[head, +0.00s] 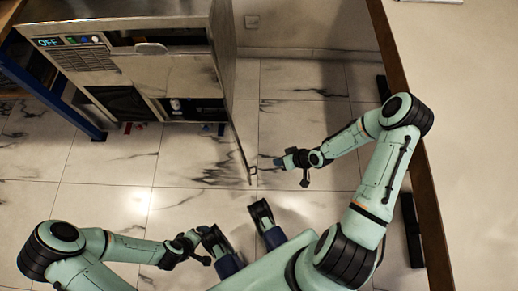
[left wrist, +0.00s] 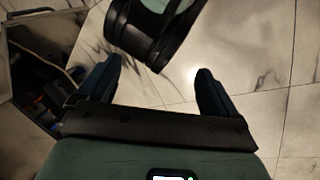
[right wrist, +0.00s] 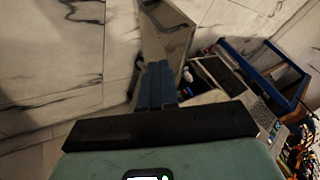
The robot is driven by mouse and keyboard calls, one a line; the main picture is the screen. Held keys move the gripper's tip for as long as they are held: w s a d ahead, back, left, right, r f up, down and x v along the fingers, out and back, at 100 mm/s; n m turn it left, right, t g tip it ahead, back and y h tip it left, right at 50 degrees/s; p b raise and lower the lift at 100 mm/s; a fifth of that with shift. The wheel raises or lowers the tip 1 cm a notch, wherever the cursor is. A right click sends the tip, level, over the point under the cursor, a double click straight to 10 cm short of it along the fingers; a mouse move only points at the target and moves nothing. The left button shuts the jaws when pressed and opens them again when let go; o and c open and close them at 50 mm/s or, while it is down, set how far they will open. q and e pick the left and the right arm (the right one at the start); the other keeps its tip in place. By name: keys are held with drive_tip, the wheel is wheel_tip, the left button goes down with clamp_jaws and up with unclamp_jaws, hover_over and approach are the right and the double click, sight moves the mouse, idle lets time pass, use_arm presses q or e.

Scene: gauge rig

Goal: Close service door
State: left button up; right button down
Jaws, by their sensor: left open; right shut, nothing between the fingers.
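The service door (head: 238,112) is a grey metal panel. It stands open at the right edge of the machine (head: 165,77), swung out toward me, with a small handle (head: 253,171) at its near end. My right gripper (head: 279,162) is shut and empty, just right of the door's near end; I cannot tell whether they touch. In the right wrist view, the shut fingers (right wrist: 157,84) overlap the door (right wrist: 166,35). My left gripper (left wrist: 156,88) is open and empty, low in front of the machine, beside my own body.
The machine's lower front compartment (head: 190,108) is open, with small things inside. A blue frame (head: 75,118) stands at the left. A wood-edged table (head: 440,200) lies along the right. The marble floor (head: 110,180) in front of the machine is mostly clear.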

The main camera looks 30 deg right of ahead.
use_arm(q)
drive_tip(key=w+a+f+t+y+b, duration=0.1)
drive_tip(key=w+a+f+b, duration=0.2)
drive_tip(key=w+f, duration=0.1)
drive_tip(key=shift+w+f+b, duration=0.3)
drive_tip(key=shift+f+b, duration=0.05)
drive_tip(key=shift+b, duration=0.05)
use_arm(e)
drive_tip(key=w+a+f, duration=0.5)
drive_tip(key=a+f, duration=0.2)
drive_tip(key=a, duration=0.1)
drive_tip(key=shift+f, duration=0.3)
use_arm(q)
drive_tip(key=shift+a, duration=0.1)
